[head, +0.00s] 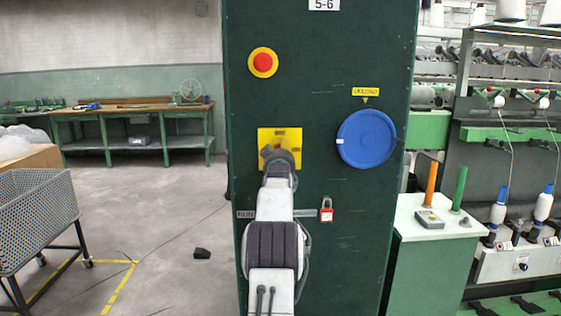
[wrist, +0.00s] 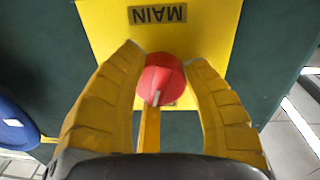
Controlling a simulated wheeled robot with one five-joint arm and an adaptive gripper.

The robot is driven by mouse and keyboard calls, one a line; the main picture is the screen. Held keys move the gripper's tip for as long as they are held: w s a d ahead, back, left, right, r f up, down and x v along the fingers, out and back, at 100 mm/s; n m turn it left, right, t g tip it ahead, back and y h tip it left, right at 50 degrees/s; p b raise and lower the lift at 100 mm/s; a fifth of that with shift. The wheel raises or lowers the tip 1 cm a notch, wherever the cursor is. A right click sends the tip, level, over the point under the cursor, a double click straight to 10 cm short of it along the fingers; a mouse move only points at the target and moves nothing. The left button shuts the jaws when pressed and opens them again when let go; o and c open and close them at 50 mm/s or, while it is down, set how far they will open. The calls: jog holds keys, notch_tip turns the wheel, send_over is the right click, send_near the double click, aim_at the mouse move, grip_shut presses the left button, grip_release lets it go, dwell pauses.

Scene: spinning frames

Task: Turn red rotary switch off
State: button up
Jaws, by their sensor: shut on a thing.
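The red rotary switch (wrist: 163,74) is a round red knob with a pale pointer mark. It sits on a yellow plate (wrist: 105,20) labelled MAIN, which appears upside down in the wrist view. My gripper (wrist: 165,62) has its two yellow fingers on either side of the knob and is shut on it. In the head view, the yellow plate (head: 264,134) is on the dark green cabinet, and my gripper (head: 277,150) is in front of it. The switch is mostly hidden there by my arm.
The green cabinet (head: 340,220) also carries a red emergency button (head: 263,62) above, a blue round handwheel (head: 366,139) to the right, and a red padlock (head: 327,212) below. Spinning machinery stands at right. A mesh cart (head: 38,215) and open floor are at left.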

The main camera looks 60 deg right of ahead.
jog(key=shift+r, duration=0.15)
dwell(0.3)
jog(key=o, duration=1.2)
jog(key=shift+w, duration=0.1)
jog(key=shift+a, duration=0.1)
jog(key=shift+f+v, duration=0.2)
jog(key=shift+v, duration=5.7)
